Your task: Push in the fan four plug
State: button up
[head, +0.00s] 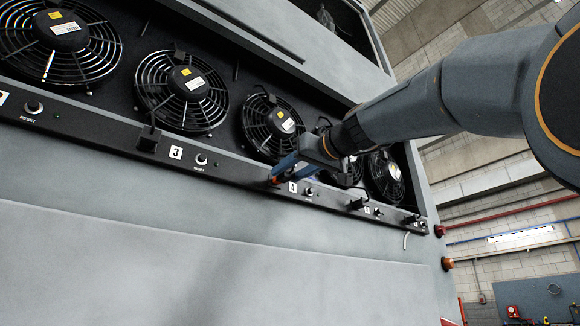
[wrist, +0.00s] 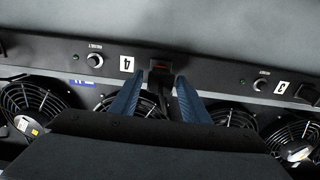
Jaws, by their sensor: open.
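The fan four spot on the dark strip carries a white "4" label (head: 292,187), which also shows upside down in the wrist view (wrist: 127,64). Beside that label in the wrist view is a small dark plug or socket with a reddish part (wrist: 160,66); I cannot tell how deep any plug sits. My gripper (head: 281,172) is at this spot in the head view. In the wrist view its two blue fingers (wrist: 158,78) are apart, one each side of the dark part, with a gap visible. The fingers and arm hide part of it in the head view.
Several caged fans (head: 182,92) sit in the recess above the strip (head: 225,170). A black plug (head: 148,139) stands out by the "3" label (head: 175,152). A reset knob (head: 309,191) is right of the "4". The grey panel below (head: 150,230) is clear.

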aim_at(290, 172)
jog(key=shift+w+a, duration=0.15)
jog(key=shift+w, duration=0.05)
grip_shut()
jog(key=shift+w+a, duration=0.2)
jog(key=shift+a, duration=0.1)
jog(key=shift+b+x, duration=0.3)
jog(key=shift+x, duration=0.8)
jog(key=shift+d, duration=0.25)
grip_release()
jog(key=shift+w+a, duration=0.1)
